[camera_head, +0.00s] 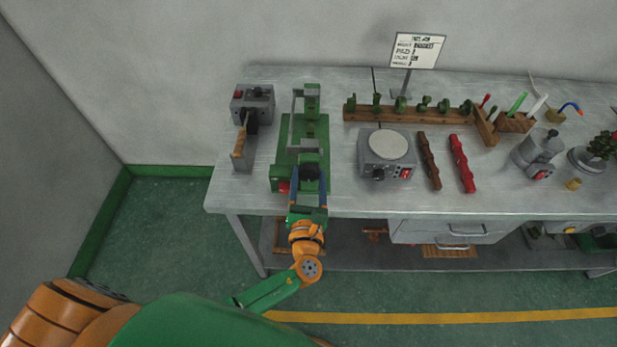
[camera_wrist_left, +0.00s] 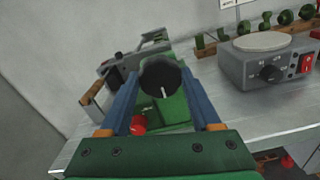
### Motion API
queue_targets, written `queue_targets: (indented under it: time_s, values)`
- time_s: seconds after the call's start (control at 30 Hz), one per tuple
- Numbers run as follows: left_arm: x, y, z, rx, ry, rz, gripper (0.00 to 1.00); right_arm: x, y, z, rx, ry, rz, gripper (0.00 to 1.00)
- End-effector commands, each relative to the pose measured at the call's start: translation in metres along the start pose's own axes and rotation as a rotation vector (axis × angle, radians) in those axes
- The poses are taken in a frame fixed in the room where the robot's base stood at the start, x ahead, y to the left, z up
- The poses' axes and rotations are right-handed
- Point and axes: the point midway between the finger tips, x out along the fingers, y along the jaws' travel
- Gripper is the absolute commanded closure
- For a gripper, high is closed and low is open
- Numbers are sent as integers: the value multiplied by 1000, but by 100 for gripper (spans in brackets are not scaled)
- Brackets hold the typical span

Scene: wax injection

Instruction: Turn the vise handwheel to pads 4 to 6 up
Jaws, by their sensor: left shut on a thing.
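The green vise (camera_head: 286,140) with its grey frame stands on the left part of the bench. Its dark round handwheel (camera_head: 310,171) faces the front edge, and it also shows in the left wrist view (camera_wrist_left: 163,82) with a white mark pointing down. My left gripper (camera_head: 309,178) reaches in from the front and is shut on the handwheel, with one blue finger on each side of it. A red button (camera_wrist_left: 137,124) is on the vise base beside the left finger. I cannot read any pad numbers. My right gripper is not in view.
A grey device with a wooden handle (camera_head: 239,150) stands close left of the vise. A grey hotplate-like unit (camera_head: 386,171) with a round top stands to the right, beside a brown bar (camera_head: 428,162) and a red bar (camera_head: 461,164). A wooden rack (camera_head: 364,115) is behind.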

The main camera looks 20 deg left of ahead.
Motion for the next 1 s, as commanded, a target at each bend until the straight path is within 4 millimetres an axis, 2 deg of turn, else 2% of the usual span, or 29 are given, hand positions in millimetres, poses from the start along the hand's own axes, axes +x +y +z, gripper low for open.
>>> queue_targets:
  time_s: [0.4,0.43,0.5,0.53,0.83,1.0]
  values:
    - [1,1,2,6,-5,2,92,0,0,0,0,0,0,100]
    - [1,1,2,6,-5,2,31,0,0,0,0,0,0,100]
    - [1,1,1,6,-4,2,12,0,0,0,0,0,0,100]
    - [1,1,1,6,-4,2,6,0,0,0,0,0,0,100]
    - [-2,0,0,5,-1,0,6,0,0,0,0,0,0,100]
    - [-35,-1,-3,4,1,-2,6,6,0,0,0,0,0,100]
